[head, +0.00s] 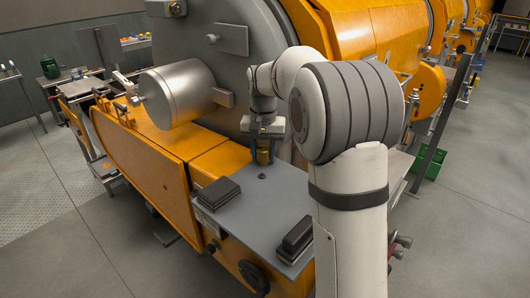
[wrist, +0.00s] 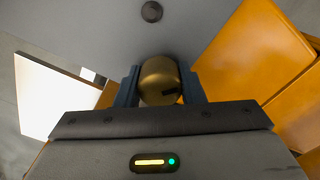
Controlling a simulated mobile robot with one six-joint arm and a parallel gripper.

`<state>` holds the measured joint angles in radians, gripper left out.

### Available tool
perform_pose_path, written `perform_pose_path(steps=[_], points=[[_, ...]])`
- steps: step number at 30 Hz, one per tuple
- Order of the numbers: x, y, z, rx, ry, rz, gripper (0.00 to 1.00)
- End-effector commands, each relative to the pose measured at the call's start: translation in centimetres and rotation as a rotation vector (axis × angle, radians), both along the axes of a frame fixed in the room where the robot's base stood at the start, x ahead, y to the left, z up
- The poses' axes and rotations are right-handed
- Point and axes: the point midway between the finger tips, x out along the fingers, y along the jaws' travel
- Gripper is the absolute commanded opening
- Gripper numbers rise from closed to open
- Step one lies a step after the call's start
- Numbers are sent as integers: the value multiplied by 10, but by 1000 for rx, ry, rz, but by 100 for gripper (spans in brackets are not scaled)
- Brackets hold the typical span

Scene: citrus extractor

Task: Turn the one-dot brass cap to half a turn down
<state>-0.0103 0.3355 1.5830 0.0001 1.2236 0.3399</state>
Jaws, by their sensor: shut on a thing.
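The brass cap (head: 263,157) is a small gold cylinder over the grey top plate, near the foot of the big grey drum. My gripper (head: 262,153) points down at it with one finger on each side. In the wrist view the cap (wrist: 158,84) sits between the two dark blue fingers of my gripper (wrist: 160,78), which is shut on it. A dark mark shows on the cap's lower right there. No dot can be made out. The cap's foot is hidden, so I cannot tell how it meets the plate.
A dark round fitting (head: 262,177) lies on the grey plate (head: 245,205) close to the cap; the wrist view shows a similar disc (wrist: 152,12). Dark blocks stand at the plate's left (head: 219,192) and right (head: 297,236). A metal cylinder (head: 180,93) juts out at left.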

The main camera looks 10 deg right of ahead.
Motion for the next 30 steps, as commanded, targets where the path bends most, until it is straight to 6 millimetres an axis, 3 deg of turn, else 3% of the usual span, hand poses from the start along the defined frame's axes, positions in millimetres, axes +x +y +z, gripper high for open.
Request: perform_pose_path(steps=[18,30], points=[[2,-1,3,4,-12,-566,13],[1,-1,3,5,-11,-787,13]])
